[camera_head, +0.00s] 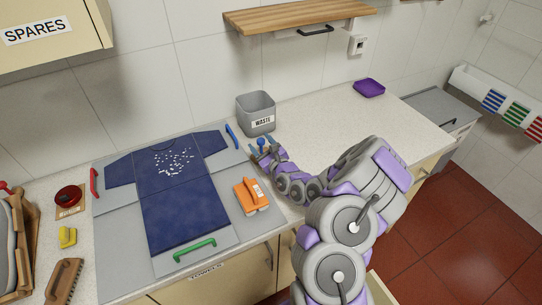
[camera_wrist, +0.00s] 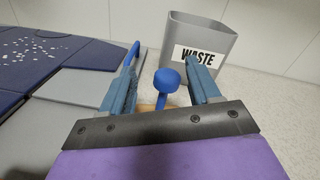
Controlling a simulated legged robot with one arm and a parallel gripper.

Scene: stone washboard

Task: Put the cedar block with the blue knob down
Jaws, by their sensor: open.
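The blue knob (camera_wrist: 169,82) stands between the spread fingers of my gripper (camera_wrist: 160,75) in the wrist view. A small tan part of the cedar block (camera_wrist: 147,108) shows beneath it; the rest is hidden by the gripper's dark bar. In the head view the blue knob (camera_head: 262,143) shows at my gripper (camera_head: 261,151), on the pale counter just in front of the waste bin. The block is hidden there by the gripper. The fingers are open, with a gap to the knob on the right side. The block appears to be on the counter.
The grey waste bin (camera_head: 257,114) stands close behind my gripper. A folding board (camera_head: 116,221) with a navy shirt (camera_head: 184,208) lies left, its blue handle (camera_head: 232,137) near the gripper. The counter toward the purple dish (camera_head: 369,88) is clear.

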